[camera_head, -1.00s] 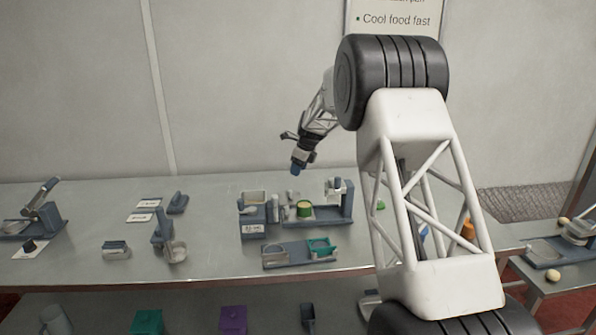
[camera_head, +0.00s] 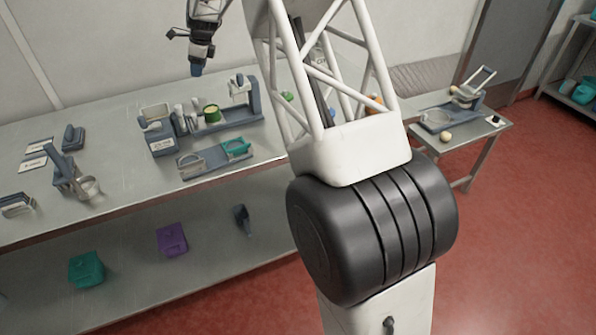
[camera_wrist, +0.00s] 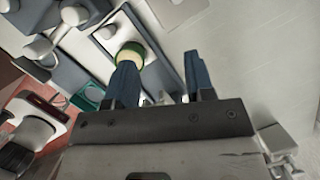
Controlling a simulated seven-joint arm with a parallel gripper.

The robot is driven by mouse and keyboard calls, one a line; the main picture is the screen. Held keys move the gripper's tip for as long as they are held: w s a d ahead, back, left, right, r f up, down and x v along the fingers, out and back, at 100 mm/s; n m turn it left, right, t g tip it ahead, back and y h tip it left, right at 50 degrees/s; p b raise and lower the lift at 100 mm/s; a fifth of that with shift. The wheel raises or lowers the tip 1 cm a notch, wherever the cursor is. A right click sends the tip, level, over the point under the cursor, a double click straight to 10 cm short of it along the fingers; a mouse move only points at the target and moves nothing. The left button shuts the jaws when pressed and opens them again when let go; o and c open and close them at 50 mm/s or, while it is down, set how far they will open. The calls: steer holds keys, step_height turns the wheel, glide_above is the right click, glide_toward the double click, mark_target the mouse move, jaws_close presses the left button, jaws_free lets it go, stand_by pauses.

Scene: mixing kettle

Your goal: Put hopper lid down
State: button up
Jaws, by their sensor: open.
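My gripper (camera_head: 197,69) is open and empty, hanging above the back of the bench. Its two blue fingers show apart in the wrist view (camera_wrist: 161,70). A square, open-topped pale hopper (camera_head: 156,113) sits on a blue-grey labelled block, below and left of the gripper in the head view. Beside it is a blue-grey station (camera_head: 245,108) with a green and yellow round cup (camera_head: 211,113), which also shows behind the left finger in the wrist view (camera_wrist: 130,52). I cannot make out which piece is the hopper lid.
A low tray (camera_head: 203,161) with a teal frame (camera_head: 235,148) lies in front. A blue-grey stand with a round pan (camera_head: 88,188) is at the left. A lower shelf holds a teal box (camera_head: 87,269) and a purple box (camera_head: 171,240). Bare bench (camera_head: 120,185) lies between stand and tray.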

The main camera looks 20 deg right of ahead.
steer(key=s+d+r+n, duration=0.1)
steer(key=s+r+n, duration=0.35)
steer(key=s, duration=0.65)
steer(key=s+d+r+n+h, duration=0.1)
steer(key=s+r+n, duration=0.3)
steer(key=s, duration=0.7)
steer(key=s+d+r+n, duration=0.1)
steer(key=s+r+n, duration=0.3)
steer(key=s, duration=0.7)
steer(key=s+d+f+n, duration=0.1)
steer(key=s+f+n, duration=0.1)
steer(key=s, duration=0.9)
steer(key=s+f+n+h, duration=0.1)
steer(key=s+n, duration=0.3)
steer(key=s, duration=0.8)
steer(key=s+d+f+n, duration=0.1)
steer(key=s+n, duration=0.3)
steer(key=s, duration=0.7)
steer(key=shift+s+d+f+t+h, duration=0.35)
steer(key=shift+s+f+t+h, duration=0.05)
steer(key=shift+f, duration=0.4)
